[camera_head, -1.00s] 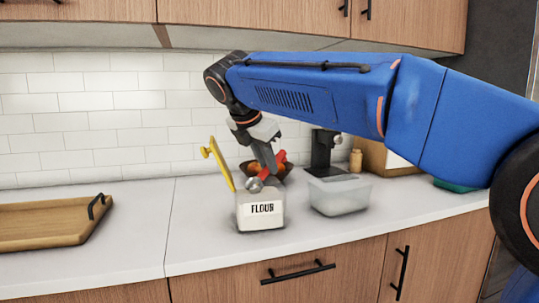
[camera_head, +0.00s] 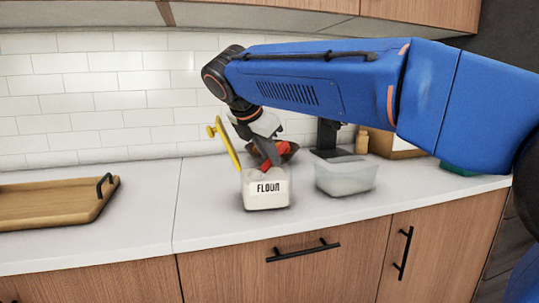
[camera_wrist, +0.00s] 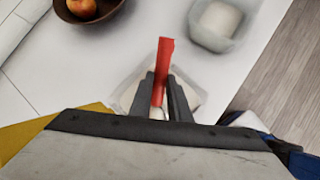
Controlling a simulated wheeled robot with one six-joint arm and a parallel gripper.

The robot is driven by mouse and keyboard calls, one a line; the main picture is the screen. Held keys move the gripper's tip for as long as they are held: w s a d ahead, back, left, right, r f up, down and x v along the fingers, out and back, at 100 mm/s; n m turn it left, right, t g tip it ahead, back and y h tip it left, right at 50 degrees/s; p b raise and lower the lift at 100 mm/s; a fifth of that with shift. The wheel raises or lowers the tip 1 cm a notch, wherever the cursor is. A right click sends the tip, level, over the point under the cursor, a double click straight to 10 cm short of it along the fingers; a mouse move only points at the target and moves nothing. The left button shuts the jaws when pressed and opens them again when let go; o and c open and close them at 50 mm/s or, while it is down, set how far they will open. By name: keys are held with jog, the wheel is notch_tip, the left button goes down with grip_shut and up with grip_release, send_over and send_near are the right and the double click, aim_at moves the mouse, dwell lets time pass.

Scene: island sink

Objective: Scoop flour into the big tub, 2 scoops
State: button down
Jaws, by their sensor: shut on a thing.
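The white tub labelled FLOUR (camera_head: 265,195) stands on the counter with its yellow lid (camera_head: 224,143) swung open at the left. My gripper (camera_head: 273,161) is just above its mouth, shut on the red handle (camera_wrist: 164,55) of a scoop. The handle also shows in the head view (camera_head: 284,149). The scoop's bowl is down in the flour tub and hidden. The big clear tub (camera_head: 345,180) stands to the right of the flour tub, open. In the wrist view the big tub (camera_wrist: 196,38) holds a pale, rounded mass that looks like flour.
A dark bowl with fruit (camera_wrist: 106,14) sits behind the flour tub. A black appliance (camera_head: 326,138) and a small jar (camera_head: 361,142) stand behind the big tub. A wooden tray (camera_head: 55,203) lies at the left. Counter between tray and flour tub is clear.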

aim_at(269, 160)
dwell(0.6)
jog(key=shift+r, duration=4.2)
